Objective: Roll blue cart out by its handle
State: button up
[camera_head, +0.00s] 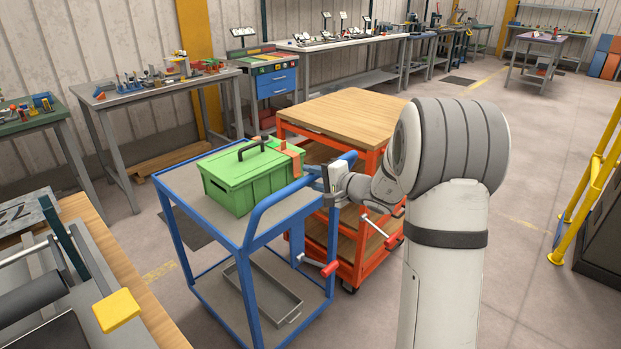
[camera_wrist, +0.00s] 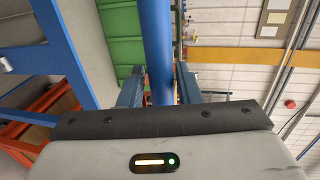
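The blue cart (camera_head: 187,232) stands left of my arm in the head view. Its blue tubular handle (camera_head: 268,206) rises along the near right side of the top. In the wrist view the handle bar (camera_wrist: 157,45) runs between the fingers of my gripper (camera_wrist: 160,85). Narrow gaps seem to show on both sides of the bar, so the fingers look open around it. In the head view my gripper (camera_head: 326,177) is at the right part of the handle, and its fingertips are partly hidden. A green lidded box (camera_head: 245,183) sits on the cart's top.
An orange cart with a wooden top (camera_head: 345,115) stands close behind and right of the blue cart. A grey tray (camera_head: 262,292) is on the lower shelf. A machine with a yellow block (camera_head: 116,310) is at lower left. Open floor (camera_head: 535,215) lies right, bounded by yellow rails (camera_head: 590,190).

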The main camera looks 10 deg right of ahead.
grip_shut()
